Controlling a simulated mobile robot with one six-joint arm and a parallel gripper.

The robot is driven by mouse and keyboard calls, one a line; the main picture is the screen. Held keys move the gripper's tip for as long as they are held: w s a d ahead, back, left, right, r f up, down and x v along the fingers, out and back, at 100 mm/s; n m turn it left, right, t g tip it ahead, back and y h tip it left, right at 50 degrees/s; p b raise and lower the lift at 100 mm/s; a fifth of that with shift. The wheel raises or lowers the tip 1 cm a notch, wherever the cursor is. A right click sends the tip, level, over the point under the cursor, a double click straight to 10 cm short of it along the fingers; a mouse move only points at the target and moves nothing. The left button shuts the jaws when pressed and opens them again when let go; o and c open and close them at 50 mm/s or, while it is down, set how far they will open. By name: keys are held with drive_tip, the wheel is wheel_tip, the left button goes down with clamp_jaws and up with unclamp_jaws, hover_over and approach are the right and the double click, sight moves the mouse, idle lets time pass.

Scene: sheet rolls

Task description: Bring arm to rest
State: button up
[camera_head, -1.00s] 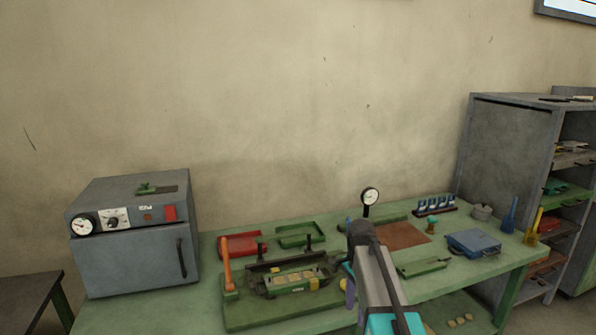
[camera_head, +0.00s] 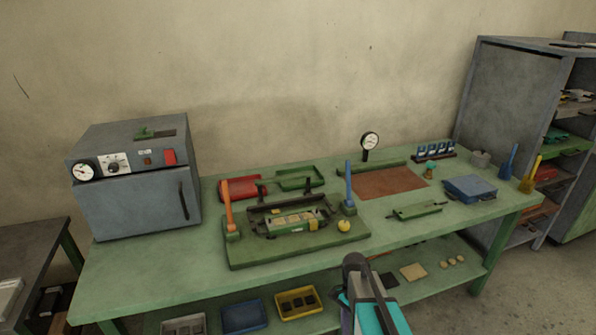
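Part of my arm shows at the bottom middle, a dark rounded joint with grey and teal links, in front of the bench's lower shelf in the picture. My gripper and its fingers are not in view, so I cannot tell what they hold. The green workbench (camera_head: 140,270) stands behind the arm. On it is a green press-like fixture (camera_head: 255,257) with an orange lever (camera_head: 228,208) at its left, a blue lever (camera_head: 348,185) at its right and a yellow knob (camera_head: 343,225).
A grey oven (camera_head: 130,205) stands at the bench's left end. A dial gauge (camera_head: 370,143), a brown mat (camera_head: 390,183) and a blue box (camera_head: 470,188) are to the right. Yellow (camera_head: 298,302) and blue (camera_head: 244,316) trays sit below. A grey shelf cabinet (camera_head: 505,100) stands right.

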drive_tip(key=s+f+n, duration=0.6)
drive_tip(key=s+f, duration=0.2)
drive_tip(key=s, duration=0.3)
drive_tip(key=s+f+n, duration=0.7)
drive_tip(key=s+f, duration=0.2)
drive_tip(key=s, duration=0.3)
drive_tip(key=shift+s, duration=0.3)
